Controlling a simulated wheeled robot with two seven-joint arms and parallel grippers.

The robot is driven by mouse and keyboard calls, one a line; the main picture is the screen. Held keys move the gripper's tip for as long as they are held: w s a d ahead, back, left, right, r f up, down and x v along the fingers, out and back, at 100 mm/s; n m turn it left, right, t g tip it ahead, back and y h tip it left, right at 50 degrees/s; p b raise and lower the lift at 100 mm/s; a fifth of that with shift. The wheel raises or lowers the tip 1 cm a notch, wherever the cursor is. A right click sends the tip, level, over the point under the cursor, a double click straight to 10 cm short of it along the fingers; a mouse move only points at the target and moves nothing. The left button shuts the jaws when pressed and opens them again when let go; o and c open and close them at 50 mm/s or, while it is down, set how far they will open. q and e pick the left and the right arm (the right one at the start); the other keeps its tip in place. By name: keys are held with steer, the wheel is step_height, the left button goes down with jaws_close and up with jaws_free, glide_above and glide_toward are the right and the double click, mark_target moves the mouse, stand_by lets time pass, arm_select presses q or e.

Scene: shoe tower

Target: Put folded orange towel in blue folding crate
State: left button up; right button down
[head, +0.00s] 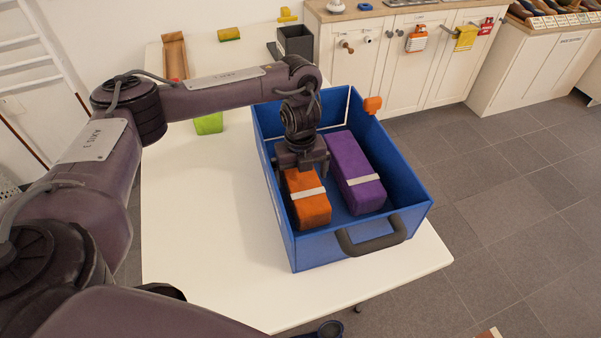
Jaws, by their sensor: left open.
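The blue folding crate (407,215) stands on the white table near its right edge, with a dark handle on its near side. The folded orange towel (310,206), with a pale band around it, lies inside the crate along its left side. A folded purple towel (354,172) with a pale band lies to its right in the crate. My left gripper (303,170) is inside the crate, directly above the far end of the orange towel, pointing down and open. Its fingertips are partly hidden against the towel. My right gripper is not in view.
The white table (205,230) is bare left of the crate. A green block (208,124), a wooden piece (175,57), a yellow sponge (229,34) and a dark grey box (295,43) stand farther back. White cabinets (380,62) line the wall.

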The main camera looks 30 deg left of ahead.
arm_select(q)
steer(key=shift+r, duration=0.15)
step_height(320, 180, up, 12)
steer(key=p, duration=0.3)
steer(key=shift+p, duration=0.35)
